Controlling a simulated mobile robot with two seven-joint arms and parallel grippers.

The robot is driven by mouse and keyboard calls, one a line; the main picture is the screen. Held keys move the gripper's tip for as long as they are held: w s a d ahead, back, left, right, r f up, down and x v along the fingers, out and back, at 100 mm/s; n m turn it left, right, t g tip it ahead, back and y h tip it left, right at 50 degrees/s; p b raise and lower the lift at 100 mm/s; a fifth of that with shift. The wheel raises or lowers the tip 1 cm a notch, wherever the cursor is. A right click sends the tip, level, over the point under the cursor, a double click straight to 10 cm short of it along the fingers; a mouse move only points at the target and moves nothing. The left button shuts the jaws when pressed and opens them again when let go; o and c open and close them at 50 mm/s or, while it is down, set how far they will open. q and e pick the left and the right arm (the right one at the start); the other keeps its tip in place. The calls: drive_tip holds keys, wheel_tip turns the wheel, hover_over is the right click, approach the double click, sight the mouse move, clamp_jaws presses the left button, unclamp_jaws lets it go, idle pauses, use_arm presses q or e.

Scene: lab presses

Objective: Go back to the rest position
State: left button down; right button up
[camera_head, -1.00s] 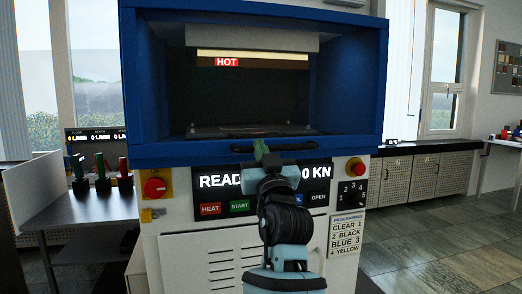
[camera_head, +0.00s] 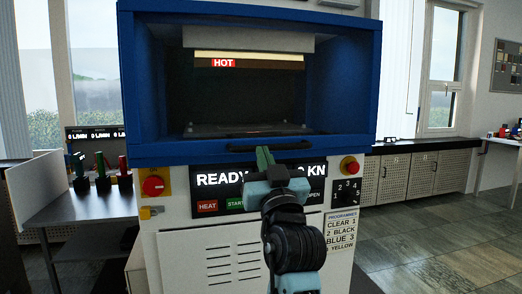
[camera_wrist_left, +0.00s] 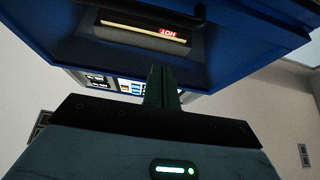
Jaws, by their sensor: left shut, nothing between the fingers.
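My left gripper (camera_head: 264,157) is shut and empty. It stands upright in front of the press (camera_head: 134,120), just below the black handle bar at the front edge of the blue chamber. Its arm covers part of the display and some of the buttons. The left wrist view also shows its green fingers (camera_wrist_left: 162,86) together, pointing toward the underside of the blue housing (camera_wrist_left: 85,60). My right gripper is not in view.
The press chamber (camera_head: 250,98) is open and carries a red HOT sign (camera_head: 223,63). A side table (camera_head: 80,207) at the left holds green and red-handled tools (camera_head: 101,170). A counter (camera_head: 425,146) runs along the right wall. The floor at the right is clear.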

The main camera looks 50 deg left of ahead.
use_arm(q)
drive_tip(key=shift+v, duration=0.9)
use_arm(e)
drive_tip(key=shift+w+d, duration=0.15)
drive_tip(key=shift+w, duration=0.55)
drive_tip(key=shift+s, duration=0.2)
